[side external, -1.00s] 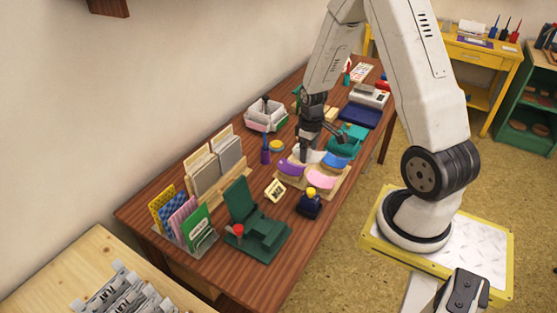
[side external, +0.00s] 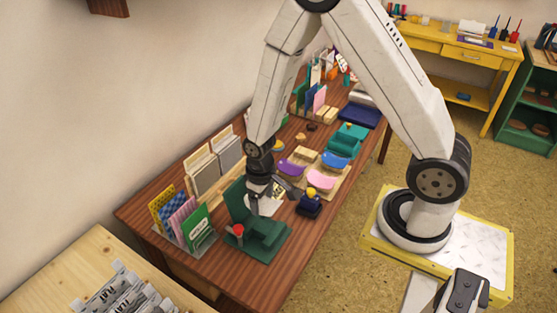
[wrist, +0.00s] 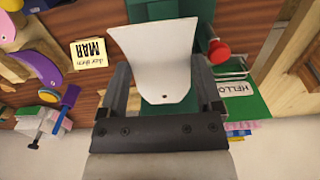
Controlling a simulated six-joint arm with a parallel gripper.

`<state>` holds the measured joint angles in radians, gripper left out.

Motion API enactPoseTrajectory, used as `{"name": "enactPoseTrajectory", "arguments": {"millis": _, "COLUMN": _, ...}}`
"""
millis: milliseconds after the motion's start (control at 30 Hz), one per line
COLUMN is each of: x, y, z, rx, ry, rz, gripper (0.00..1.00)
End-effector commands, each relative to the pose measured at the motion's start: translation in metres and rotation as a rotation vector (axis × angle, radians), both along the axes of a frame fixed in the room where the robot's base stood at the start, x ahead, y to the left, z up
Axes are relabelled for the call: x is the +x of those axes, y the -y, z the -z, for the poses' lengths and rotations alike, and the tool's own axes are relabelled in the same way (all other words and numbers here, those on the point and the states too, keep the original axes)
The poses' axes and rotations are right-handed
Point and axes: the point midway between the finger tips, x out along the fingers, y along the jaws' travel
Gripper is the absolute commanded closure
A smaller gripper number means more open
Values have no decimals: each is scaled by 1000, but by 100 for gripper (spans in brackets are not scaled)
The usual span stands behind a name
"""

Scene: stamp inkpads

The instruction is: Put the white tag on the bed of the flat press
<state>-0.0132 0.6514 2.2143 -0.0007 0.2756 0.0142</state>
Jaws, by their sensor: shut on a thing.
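The white tag (wrist: 160,62) is a curved white piece with a small hole, clamped between the two fingers of my gripper (wrist: 163,88) in the wrist view. In the side view the tag (side external: 266,206) hangs under my gripper (side external: 266,193), over or just beside the dark green press (side external: 262,232). The press has a raised back plate and a red knob (side external: 238,230). In the wrist view the tag covers much of the green press (wrist: 172,10), so I cannot tell whether it touches the bed.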

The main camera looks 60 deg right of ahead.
Motion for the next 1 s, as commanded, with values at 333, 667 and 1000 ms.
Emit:
{"name": "enactPoseTrajectory", "arguments": {"millis": 333, "x": -1, "y": -6, "z": 3, "rx": 0, "ry": -2, "rz": 1, "gripper": 71}}
{"name": "enactPoseTrajectory", "arguments": {"millis": 667, "x": -2, "y": -6, "z": 31, "rx": 0, "ry": -3, "rz": 0, "gripper": 71}}
{"name": "enactPoseTrajectory", "arguments": {"millis": 1000, "x": -1, "y": -6, "z": 45, "rx": 0, "ry": 0, "rz": 0, "gripper": 71}}
